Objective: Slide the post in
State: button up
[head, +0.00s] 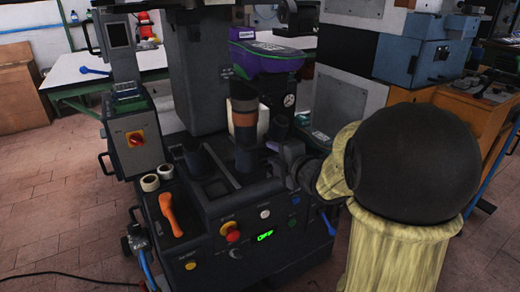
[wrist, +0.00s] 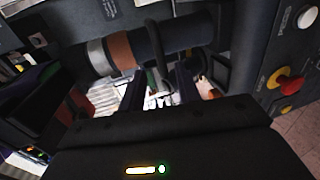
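The post (head: 243,118), a dark upright cylinder with a brown band, stands in the middle of the press in the head view. In the wrist view the post (wrist: 122,48) lies sideways across the top, with a grey and a brown band. A dark curved handle (wrist: 155,50) crosses in front of it. My gripper (wrist: 162,90) has its two fingers apart, with the handle showing between their tips. I cannot see contact with it. In the head view my gripper (head: 283,152) is just right of the post, partly hidden. The post's lower end is hard to make out.
A purple and black part (head: 270,58) overhangs the post. An orange tool (head: 170,214) and tape rolls (head: 150,182) lie at the left. A dark cup (head: 196,158) stands left of the post.

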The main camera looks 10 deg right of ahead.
aim_at(261, 147)
jog(key=b+x, duration=0.1)
jog(key=x, duration=0.7)
jog(key=shift+w, duration=0.1)
jog(key=shift+c, duration=0.2)
grip_shut()
